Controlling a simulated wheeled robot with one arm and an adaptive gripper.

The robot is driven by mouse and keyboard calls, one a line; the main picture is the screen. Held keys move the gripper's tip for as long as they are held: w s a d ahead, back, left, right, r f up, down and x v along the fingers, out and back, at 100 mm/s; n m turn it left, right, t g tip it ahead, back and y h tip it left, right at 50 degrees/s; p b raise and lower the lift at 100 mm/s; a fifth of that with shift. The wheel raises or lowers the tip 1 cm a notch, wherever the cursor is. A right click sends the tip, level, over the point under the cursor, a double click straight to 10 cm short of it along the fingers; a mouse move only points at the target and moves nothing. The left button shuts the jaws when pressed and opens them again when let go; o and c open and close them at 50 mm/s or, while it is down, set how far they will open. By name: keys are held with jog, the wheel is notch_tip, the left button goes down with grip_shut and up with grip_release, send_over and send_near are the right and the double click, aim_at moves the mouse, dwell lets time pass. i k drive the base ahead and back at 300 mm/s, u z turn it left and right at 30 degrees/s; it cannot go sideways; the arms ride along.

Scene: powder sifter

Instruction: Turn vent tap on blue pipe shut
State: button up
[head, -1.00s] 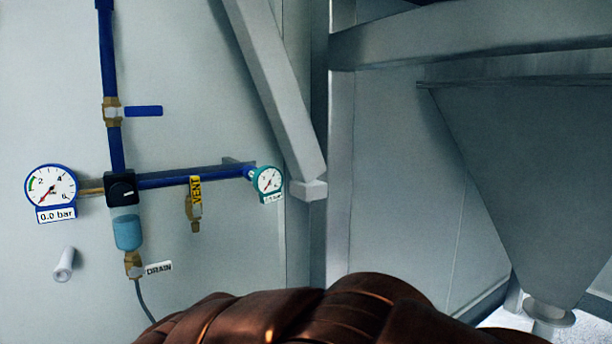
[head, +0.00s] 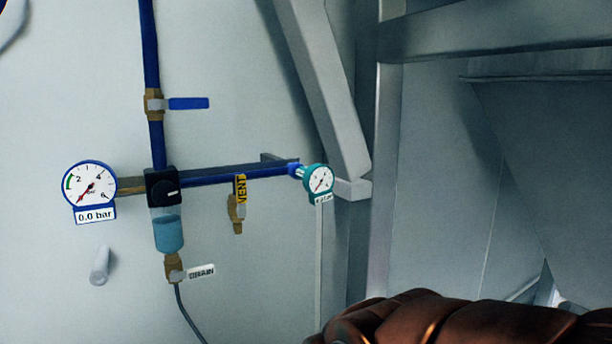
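The vent tap (head: 237,209) is a small brass valve hanging below the horizontal blue pipe (head: 228,174). A brown, segmented part of my arm shows at the bottom right, apart from the tap. My gripper is not in view.
A brass valve with a blue lever (head: 188,103) sits on the upright pipe, lever sideways. The large gauge (head: 90,187) reads 0.0 bar; a teal gauge (head: 318,179) ends the pipe. The drain tap (head: 173,268) is below. A grey frame (head: 390,150) and hopper (head: 540,170) stand right.

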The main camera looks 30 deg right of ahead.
aim_at(240, 181)
jog(key=u, duration=0.95)
jog(key=k, duration=0.35)
jog(key=u, duration=0.4)
